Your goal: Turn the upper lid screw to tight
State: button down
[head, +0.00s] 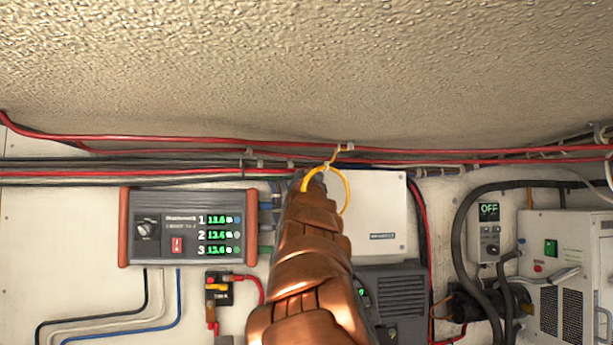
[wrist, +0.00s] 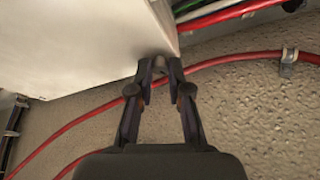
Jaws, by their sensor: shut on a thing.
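A white lidded box (head: 383,205) is mounted on the wall behind my arm in the head view. In the wrist view the box (wrist: 75,45) fills the upper left. My gripper (wrist: 159,68) is at the box's lower right corner, its two dark fingertips drawn close together. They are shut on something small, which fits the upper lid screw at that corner. The fingertips mostly hide it, so its turn position cannot be told.
Red and dark cables (head: 480,158) run along the wall above the box. A red cable (wrist: 225,58) passes close behind my fingers in the wrist view. A meter panel (head: 190,228) is at left. A dark grey unit (head: 398,300) sits just below the box.

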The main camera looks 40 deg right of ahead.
jog(key=shift+r+m+g, duration=0.1)
jog(key=shift+m+g, duration=0.2)
jog(key=shift+m, duration=0.1)
jog(key=shift+m+g+h, duration=0.5)
jog(key=shift+m, duration=0.7)
jog(key=shift+a+m+g, duration=0.1)
jog(key=shift+m+g, duration=0.3)
jog(key=shift+m, duration=0.9)
jog(key=c, duration=1.1)
grip_release()
